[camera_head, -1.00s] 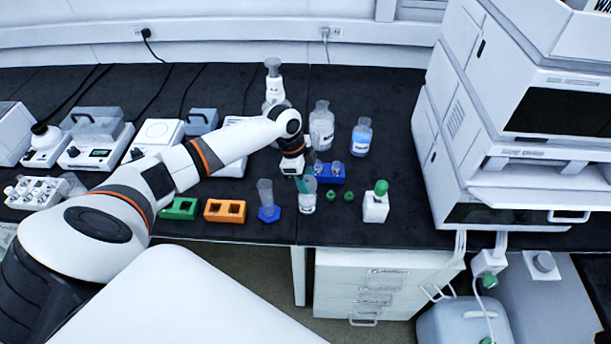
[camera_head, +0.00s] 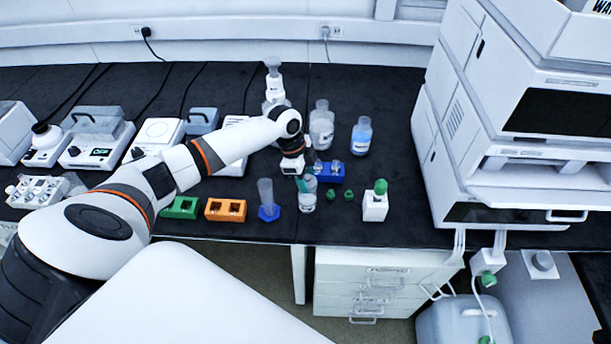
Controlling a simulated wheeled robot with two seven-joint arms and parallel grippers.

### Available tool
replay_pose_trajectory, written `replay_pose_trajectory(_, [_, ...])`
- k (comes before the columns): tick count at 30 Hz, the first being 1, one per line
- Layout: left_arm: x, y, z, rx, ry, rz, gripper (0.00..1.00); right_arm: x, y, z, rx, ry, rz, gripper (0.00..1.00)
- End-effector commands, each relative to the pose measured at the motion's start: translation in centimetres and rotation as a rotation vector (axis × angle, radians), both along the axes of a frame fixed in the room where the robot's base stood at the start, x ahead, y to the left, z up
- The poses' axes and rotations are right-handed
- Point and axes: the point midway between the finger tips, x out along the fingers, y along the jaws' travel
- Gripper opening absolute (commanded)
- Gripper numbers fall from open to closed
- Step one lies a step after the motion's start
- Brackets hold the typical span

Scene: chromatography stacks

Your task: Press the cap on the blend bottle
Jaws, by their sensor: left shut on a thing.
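The blend bottle (camera_head: 308,200), small and clear with a pale label, stands upright near the front edge of the bench. My left gripper (camera_head: 303,184) is directly over its mouth, pointing down, with its teal fingertips at the bottle's neck. It is shut on the cap, which the fingers and wrist mostly hide. I cannot tell how far down on the neck the cap sits. My right gripper is not in view.
Two loose green caps (camera_head: 333,195) lie right of the bottle, beside a white block with a green-capped vial (camera_head: 375,205). A blue rack (camera_head: 330,174) is close behind. A blue-based cylinder (camera_head: 268,211) and orange rack (camera_head: 225,210) stand left. Larger bottles (camera_head: 321,128) stand behind.

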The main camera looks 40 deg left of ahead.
Motion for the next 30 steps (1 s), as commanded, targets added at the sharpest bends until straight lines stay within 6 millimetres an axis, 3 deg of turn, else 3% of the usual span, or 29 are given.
replay_pose_trajectory(6, [-0.01, -0.01, -0.02, 0.000, 0.001, 0.000, 0.21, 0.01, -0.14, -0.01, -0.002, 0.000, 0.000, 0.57])
replay_pose_trajectory(7, [-0.01, -0.01, -0.02, 0.000, 0.001, 0.000, 0.51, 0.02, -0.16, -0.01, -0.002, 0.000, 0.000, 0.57])
replay_pose_trajectory(11, [-0.01, -0.01, -0.02, 0.000, 0.001, 0.000, 0.71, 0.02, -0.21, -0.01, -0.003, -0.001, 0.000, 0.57])
replay_pose_trajectory(17, [-0.01, 0.00, -0.01, 0.000, 0.001, 0.000, 0.71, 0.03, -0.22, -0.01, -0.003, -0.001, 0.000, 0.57])
replay_pose_trajectory(21, [-0.01, 0.00, -0.02, 0.000, 0.001, 0.000, 0.93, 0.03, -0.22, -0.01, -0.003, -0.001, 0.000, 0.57])
replay_pose_trajectory(30, [-0.01, 0.00, 0.07, 0.000, 0.001, 0.000, 0.93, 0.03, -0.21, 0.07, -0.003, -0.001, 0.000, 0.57])
